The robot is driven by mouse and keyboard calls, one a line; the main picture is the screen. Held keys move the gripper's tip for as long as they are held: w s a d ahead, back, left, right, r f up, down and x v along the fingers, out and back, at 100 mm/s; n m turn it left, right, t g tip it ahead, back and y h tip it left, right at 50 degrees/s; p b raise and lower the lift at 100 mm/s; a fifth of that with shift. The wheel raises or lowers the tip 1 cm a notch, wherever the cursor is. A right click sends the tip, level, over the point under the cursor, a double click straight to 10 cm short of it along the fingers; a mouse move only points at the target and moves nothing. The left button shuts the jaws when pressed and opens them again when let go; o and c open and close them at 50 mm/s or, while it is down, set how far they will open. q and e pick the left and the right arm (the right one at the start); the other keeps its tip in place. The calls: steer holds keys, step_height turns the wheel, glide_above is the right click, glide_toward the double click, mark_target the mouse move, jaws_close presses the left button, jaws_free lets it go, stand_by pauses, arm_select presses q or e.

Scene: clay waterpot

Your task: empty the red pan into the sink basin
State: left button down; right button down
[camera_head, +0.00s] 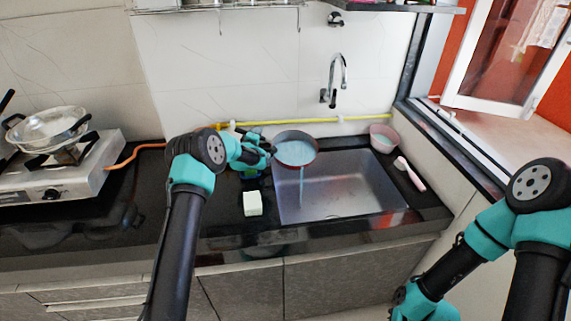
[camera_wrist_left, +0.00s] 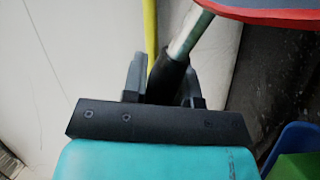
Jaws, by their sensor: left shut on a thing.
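The red pan (camera_head: 296,150) is held above the left part of the sink basin (camera_head: 345,187) and looks tilted. Light blue liquid shows inside it, and a thin blue stream (camera_head: 301,182) falls from it into the basin. My left gripper (camera_head: 268,147) is shut on the pan's handle. In the left wrist view, its fingers (camera_wrist_left: 163,82) close around the dark handle (camera_wrist_left: 168,76), with the red pan's edge (camera_wrist_left: 278,12) at the top right. My right arm is at the lower right of the head view; its jaws do not show.
A faucet (camera_head: 333,80) is on the wall behind the basin. A pink bowl (camera_head: 384,138) and a pink-handled brush (camera_head: 411,175) are on the right rim. A pale block (camera_head: 252,203) is left of the basin. A stove (camera_head: 60,170) with a pan stands far left.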

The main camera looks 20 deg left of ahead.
arm_select(q)
steer(key=shift+r, duration=0.25)
steer(key=shift+s+d+r+m+t, duration=0.15)
steer(key=shift+s+r+m+t, duration=0.2)
steer(key=shift+r+t, duration=0.3)
steer(key=shift+s+d+r, duration=0.1)
steer(key=shift+r, duration=0.2)
stand_by(0.5)
steer(key=shift+s+d+r+m+t, duration=0.15)
steer(key=shift+s+r+m+t, duration=0.1)
steer(key=shift+r+m+t, duration=0.3)
steer(key=shift+r, duration=0.1)
steer(key=shift+s+d+r, duration=0.1)
steer(key=shift+s+r, duration=0.05)
stand_by(0.7)
steer(key=shift+s+d+r+m+t+h, duration=0.3)
steer(key=shift+s+r+t+h, duration=0.1)
steer(key=shift+s+r+t, duration=0.15)
steer(key=shift+r, duration=0.1)
stand_by(0.4)
steer(key=shift+r, duration=0.1)
stand_by(0.3)
